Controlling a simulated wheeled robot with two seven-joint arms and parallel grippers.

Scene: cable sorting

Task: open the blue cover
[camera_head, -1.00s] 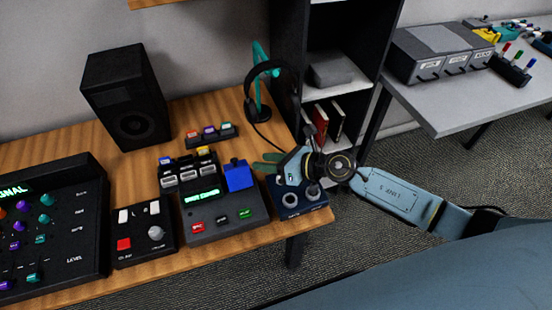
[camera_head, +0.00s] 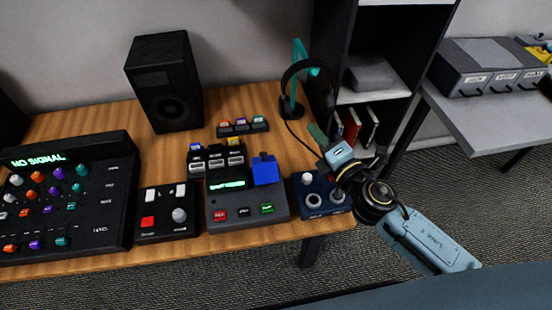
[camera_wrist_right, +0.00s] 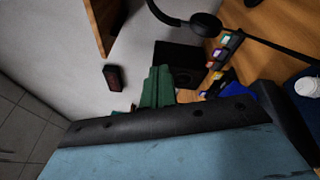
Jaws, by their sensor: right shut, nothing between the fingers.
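The blue cover (camera_head: 265,170) sits at the upper right of a dark grey control box (camera_head: 243,211) in the head view. It looks closed, with a small tab on top. Part of it also shows in the right wrist view (camera_wrist_right: 233,88). My right gripper (camera_head: 318,135) is to the right of the cover and apart from it, above the back right of the table. Its green fingers (camera_wrist_right: 157,88) are together and empty. My left gripper is not in view.
A headset on a teal stand (camera_head: 300,80) stands close behind my right gripper. A black shelf (camera_head: 335,60) borders the table's right end. A speaker (camera_head: 165,85) stands at the back.

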